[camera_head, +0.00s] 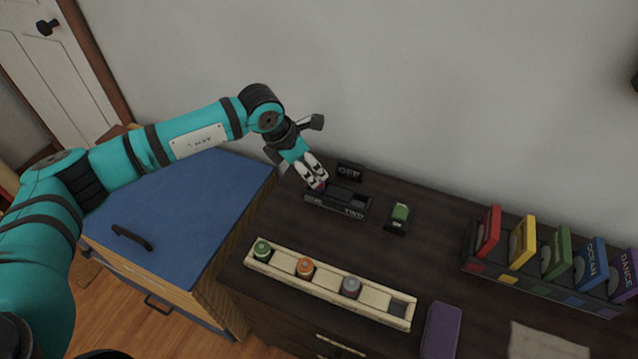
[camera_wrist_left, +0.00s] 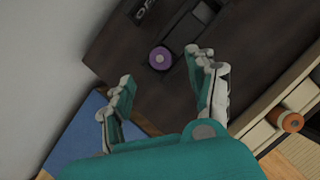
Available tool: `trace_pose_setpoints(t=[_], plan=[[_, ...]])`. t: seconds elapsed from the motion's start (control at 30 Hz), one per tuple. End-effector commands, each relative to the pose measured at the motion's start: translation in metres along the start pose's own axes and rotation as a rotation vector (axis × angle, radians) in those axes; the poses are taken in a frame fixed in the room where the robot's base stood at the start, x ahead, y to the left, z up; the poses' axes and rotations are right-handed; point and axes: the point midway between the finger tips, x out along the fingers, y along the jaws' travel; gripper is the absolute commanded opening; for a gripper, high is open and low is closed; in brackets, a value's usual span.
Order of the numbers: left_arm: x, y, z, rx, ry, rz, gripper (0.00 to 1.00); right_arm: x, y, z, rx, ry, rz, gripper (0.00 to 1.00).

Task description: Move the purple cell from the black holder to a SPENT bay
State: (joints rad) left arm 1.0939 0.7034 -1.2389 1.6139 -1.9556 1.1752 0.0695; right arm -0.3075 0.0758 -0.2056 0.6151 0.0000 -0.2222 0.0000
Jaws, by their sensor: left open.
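The purple cell (camera_wrist_left: 160,58) stands at the end of the black holder (camera_head: 337,201), its round top facing the left wrist camera. In the head view only a bit of the cell (camera_head: 319,187) shows below the fingers. My left gripper (camera_head: 314,179) is open above it. In the left wrist view its two fingertips (camera_wrist_left: 162,70) lie to either side of the cell, with gaps. A pale wooden rack (camera_head: 330,287) holds a green, an orange and a grey cell; its right-end bay is empty. I cannot read a SPENT label. My right gripper is not in view.
A small black sign (camera_head: 349,170) stands behind the holder. A black stand with a green piece (camera_head: 400,212) is to its right. A purple case (camera_head: 441,331) lies right of the rack. Coloured cases (camera_head: 556,256) stand at far right. A blue-topped cabinet (camera_head: 185,205) is left.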

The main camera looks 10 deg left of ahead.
Motion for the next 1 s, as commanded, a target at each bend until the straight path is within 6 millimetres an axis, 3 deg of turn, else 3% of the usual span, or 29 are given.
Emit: trace_pose_setpoints(t=[0.2,0.5,0.77,1.0], plan=[[0.014,0.000,0.001,0.000,0.001,0.000,0.58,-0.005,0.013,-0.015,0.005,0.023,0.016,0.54],[0.055,-0.001,0.001,0.000,0.001,-0.001,0.58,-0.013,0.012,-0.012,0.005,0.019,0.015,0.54],[0.060,-0.001,0.001,0.001,-0.001,0.000,0.58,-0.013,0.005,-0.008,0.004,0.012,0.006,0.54],[0.059,-0.001,0.001,0.001,-0.001,-0.001,0.29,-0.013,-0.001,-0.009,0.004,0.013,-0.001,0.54]])
